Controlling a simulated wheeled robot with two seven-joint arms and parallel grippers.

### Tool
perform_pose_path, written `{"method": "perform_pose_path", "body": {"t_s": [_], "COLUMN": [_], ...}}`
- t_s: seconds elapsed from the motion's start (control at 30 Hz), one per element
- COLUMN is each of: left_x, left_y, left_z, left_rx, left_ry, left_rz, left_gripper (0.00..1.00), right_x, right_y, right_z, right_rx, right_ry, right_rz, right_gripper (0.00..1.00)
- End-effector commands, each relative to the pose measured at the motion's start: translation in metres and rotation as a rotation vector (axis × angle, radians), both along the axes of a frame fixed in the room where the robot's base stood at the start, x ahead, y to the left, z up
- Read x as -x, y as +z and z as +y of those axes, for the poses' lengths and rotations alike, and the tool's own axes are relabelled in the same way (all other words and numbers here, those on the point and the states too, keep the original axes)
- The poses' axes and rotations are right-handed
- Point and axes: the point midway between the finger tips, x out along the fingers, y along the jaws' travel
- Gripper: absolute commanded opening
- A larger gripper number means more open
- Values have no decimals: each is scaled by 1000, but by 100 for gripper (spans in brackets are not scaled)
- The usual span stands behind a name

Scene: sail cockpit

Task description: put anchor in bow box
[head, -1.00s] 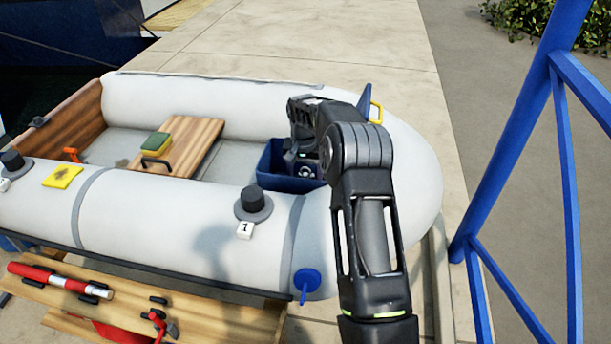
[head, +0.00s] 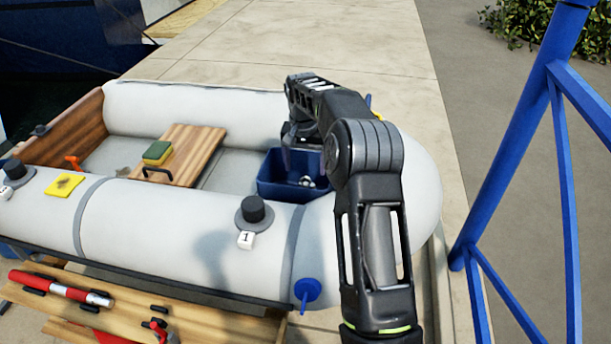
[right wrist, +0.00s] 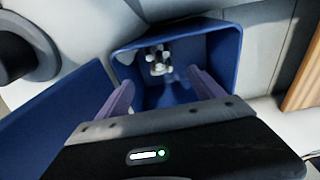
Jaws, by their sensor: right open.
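The blue bow box (head: 268,188) stands open in the bow of the inflatable boat; its rim and walls also show in the right wrist view (right wrist: 222,62). A small grey-white object, apparently the anchor (head: 308,181), lies inside the box. In the right wrist view the anchor (right wrist: 160,62) is by the far wall, beyond my fingertips and apart from them. My right gripper (right wrist: 160,88) is open and empty, pointing into the box from above. In the head view my right arm hides part of the box and the fingertips. My left gripper is not in view.
A blue panel (right wrist: 75,118), apparently the box's lid, stands open beside my right gripper. The boat's grey tube (head: 190,225) surrounds the box. A wooden seat (head: 185,153) with a sponge (head: 157,153) lies left. A blue railing (head: 512,140) rises at the right.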

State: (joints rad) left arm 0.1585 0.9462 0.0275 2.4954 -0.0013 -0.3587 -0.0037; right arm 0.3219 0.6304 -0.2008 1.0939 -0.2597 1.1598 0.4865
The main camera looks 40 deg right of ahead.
Motion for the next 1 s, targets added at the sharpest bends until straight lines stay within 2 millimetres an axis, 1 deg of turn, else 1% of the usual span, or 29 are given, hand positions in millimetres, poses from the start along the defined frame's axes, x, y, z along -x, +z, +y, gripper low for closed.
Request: {"method": "perform_pose_path", "body": {"t_s": [0.03,0.1,0.23,1.0], "left_x": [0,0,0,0], "left_y": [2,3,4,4], "left_z": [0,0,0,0], "left_rx": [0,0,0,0], "left_ry": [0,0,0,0], "left_rz": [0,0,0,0], "left_gripper": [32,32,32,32], "right_x": [1,1,2,3], "right_y": [11,21,31,33], "right_z": [1,2,3,3], "right_rx": [1,1,0,0], "right_ry": [0,0,0,0], "right_rz": [-1,-2,0,1], "right_gripper": [77,77,77,77]}}
